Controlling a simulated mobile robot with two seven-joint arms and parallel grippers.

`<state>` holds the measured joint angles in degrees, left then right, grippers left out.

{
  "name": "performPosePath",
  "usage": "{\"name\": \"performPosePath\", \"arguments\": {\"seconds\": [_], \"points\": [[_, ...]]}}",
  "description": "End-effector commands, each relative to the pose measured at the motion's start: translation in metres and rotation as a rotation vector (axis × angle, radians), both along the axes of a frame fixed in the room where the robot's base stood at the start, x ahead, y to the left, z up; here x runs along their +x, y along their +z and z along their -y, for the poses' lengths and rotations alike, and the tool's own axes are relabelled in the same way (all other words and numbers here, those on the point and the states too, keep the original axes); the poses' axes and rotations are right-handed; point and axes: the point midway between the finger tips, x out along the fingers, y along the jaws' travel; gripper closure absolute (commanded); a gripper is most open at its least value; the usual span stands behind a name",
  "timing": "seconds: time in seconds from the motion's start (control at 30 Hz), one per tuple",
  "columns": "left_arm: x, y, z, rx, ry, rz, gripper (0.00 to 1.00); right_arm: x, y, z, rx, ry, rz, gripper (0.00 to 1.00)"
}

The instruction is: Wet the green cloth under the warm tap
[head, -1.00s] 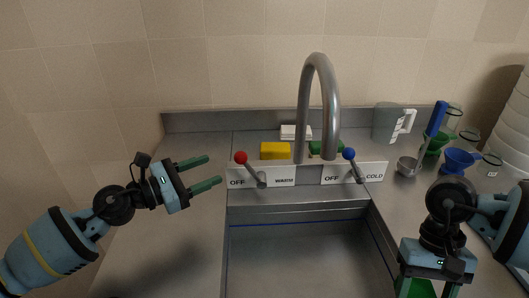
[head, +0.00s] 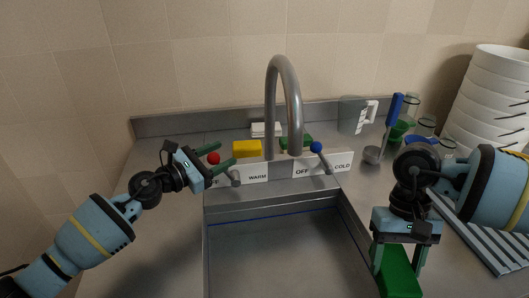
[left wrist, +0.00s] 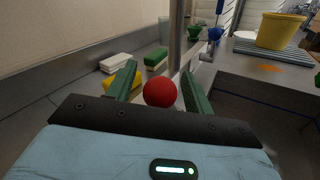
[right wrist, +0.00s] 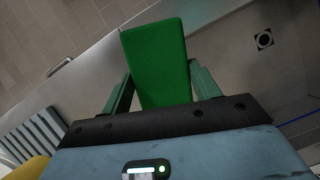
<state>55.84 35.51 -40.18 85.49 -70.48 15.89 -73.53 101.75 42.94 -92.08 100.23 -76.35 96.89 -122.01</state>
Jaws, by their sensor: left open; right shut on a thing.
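The green cloth (head: 400,284) is a thick flat pad in my right gripper (head: 398,262), hanging by the sink's right edge; it also shows in the right wrist view (right wrist: 157,62). The grey tap (head: 290,85) arches over the sink, and no water shows at its spout. The warm lever (head: 234,177) has a red ball knob (head: 213,158). My left gripper (head: 227,153) is open, with its fingers on either side of the knob; the left wrist view shows the red knob (left wrist: 160,92) between them. Whether they touch it is unclear. The left gripper partly covers the warm label.
The cold lever has a blue knob (head: 316,147). A yellow sponge (head: 246,149), a white block (head: 266,129) and a green sponge stand behind the tap. A jug (head: 352,115), a steel cup (head: 373,155) and funnels stand right. The sink basin (head: 280,250) looks empty.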

Motion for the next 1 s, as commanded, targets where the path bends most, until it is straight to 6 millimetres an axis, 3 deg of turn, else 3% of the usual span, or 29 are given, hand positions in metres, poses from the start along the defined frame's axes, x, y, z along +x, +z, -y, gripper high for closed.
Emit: {"name": "performPosePath", "arguments": {"seconds": [0.37, 0.77, 1.0], "points": [[0.0038, 0.0002, 0.0039, 0.001, -0.001, 0.000, 0.48, 0.0001, 0.0004, -0.0001, 0.000, 0.000, 0.001, 0.57], [0.0036, 0.0003, 0.0036, 0.001, -0.001, 0.000, 1.00, 0.0001, 0.0004, -0.0001, 0.000, 0.000, 0.001, 0.57], [0.0080, -0.0003, 0.0042, 0.006, 0.000, -0.002, 1.00, -0.0002, -0.0018, -0.0001, 0.000, 0.000, -0.003, 0.57]]}}
